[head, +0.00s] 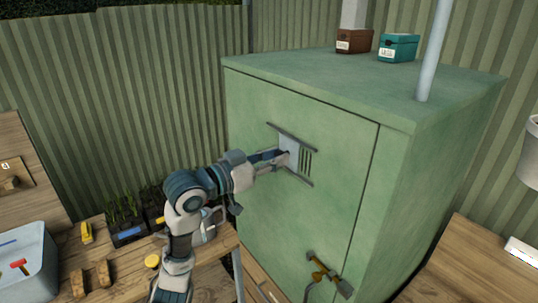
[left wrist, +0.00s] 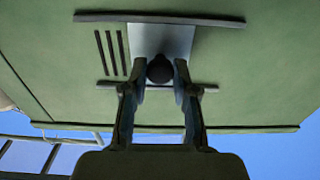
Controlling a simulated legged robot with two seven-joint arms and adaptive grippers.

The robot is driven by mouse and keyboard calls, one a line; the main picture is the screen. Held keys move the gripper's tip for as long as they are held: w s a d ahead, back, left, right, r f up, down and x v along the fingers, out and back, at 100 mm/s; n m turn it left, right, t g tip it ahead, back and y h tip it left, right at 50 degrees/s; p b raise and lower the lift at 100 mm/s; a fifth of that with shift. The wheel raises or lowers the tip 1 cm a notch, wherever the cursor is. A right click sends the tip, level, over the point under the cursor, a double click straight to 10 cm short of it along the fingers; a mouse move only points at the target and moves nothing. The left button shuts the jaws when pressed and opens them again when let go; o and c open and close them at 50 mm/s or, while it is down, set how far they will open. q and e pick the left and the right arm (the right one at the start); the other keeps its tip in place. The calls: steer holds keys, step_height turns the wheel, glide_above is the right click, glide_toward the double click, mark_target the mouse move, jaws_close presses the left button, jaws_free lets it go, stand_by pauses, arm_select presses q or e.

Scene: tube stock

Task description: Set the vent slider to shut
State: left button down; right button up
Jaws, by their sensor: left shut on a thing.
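The vent slider is a pale grey plate (head: 289,147) between two dark rails on the front of the green cabinet (head: 250,220). In the head view it sits at the left part of the vent, and several dark slots (head: 306,163) show uncovered on its right. In the left wrist view the plate (left wrist: 178,40) carries a dark round knob (left wrist: 160,69), and open slots (left wrist: 111,53) show on its left. My left gripper (head: 282,157) is shut on the knob; its two fingers (left wrist: 160,78) stand on either side of it. My right gripper is out of view.
A brass and grey handle (head: 328,278) sits low on the cabinet door. A brown box (head: 354,41), a teal box (head: 398,48) and a pale pole (head: 436,50) are on top. A wooden bench (head: 120,265) with a blue-grey tub (head: 25,262) stands left.

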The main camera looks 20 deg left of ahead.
arm_select(q)
steer(key=s+d, duration=0.1)
steer(key=d, duration=0.1)
steer(key=s+d+p, duration=0.1)
steer(key=s, duration=0.1)
steer(key=shift+d+r, duration=0.1)
steer(key=shift+d, duration=0.3)
steer(key=c, duration=0.9)
jaws_free()
steer(key=shift+w+d, duration=0.1)
steer(key=shift+w, duration=0.05)
steer(key=shift+w+d, duration=0.1)
steer(key=shift+d, duration=0.25)
glide_toward(305, 161)
steer(key=v, duration=0.6)
steer(key=shift+w, duration=0.2)
steer(key=shift+d, duration=0.15)
